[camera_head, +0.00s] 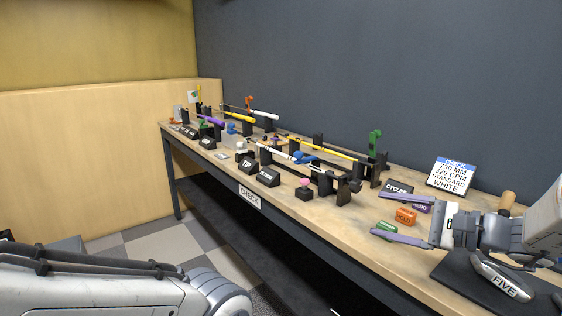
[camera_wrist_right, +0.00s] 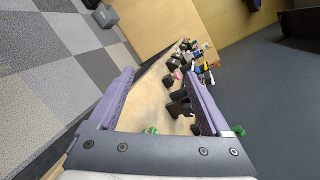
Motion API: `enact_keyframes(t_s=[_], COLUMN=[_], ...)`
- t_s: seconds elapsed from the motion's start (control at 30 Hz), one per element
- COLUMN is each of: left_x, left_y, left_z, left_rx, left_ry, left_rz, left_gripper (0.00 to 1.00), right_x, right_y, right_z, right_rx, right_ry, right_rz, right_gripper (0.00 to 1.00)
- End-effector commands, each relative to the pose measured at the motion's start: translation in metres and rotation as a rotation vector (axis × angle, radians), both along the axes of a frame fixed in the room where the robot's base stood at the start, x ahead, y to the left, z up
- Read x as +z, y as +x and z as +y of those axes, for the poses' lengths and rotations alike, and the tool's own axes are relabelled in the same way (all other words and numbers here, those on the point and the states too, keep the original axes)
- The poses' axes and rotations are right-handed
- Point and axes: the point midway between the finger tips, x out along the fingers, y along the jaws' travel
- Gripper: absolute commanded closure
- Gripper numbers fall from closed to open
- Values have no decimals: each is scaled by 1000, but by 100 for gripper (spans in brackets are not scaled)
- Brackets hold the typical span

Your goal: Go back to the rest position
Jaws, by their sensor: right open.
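My right gripper (camera_head: 408,219) is over the right part of the workbench (camera_head: 345,220) in the head view. Its two purple fingers are spread apart with nothing between them. In the right wrist view the gripper (camera_wrist_right: 160,100) is also open, with the bench and its items beyond the fingers. An orange block (camera_head: 405,216) marked HOLD and a green block (camera_head: 384,231) lie on the bench near the fingertips. My left arm crosses the lower left of the head view, and its gripper is out of view.
Clubs rest on black stands along the bench, including a white-gripped one (camera_head: 276,155) and a yellow one (camera_head: 325,148). A sign (camera_head: 452,175) reads 730 MM, 320 CPM, STANDARD, WHITE. A dark wall stands behind.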

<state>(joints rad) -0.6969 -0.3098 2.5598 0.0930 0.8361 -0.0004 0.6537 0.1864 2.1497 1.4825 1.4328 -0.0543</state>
Motion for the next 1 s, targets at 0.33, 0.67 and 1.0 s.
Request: enact_keyframes(t_s=[0.33,0.67,1.0], left_x=[-26,-65,-84], left_y=[0,0,0], left_z=[0,0,0], left_rx=[0,0,0], left_ry=[0,0,0], left_rz=[0,0,0], left_gripper=[100,100,100], right_x=[-79,-197,-241], right_y=[-70,-221,-260], right_z=[124,185,172], right_rx=[426,1138,1484], right_ry=[-300,-970,-1359], right_rz=[114,-39,-395], right_gripper=[18,18,18])
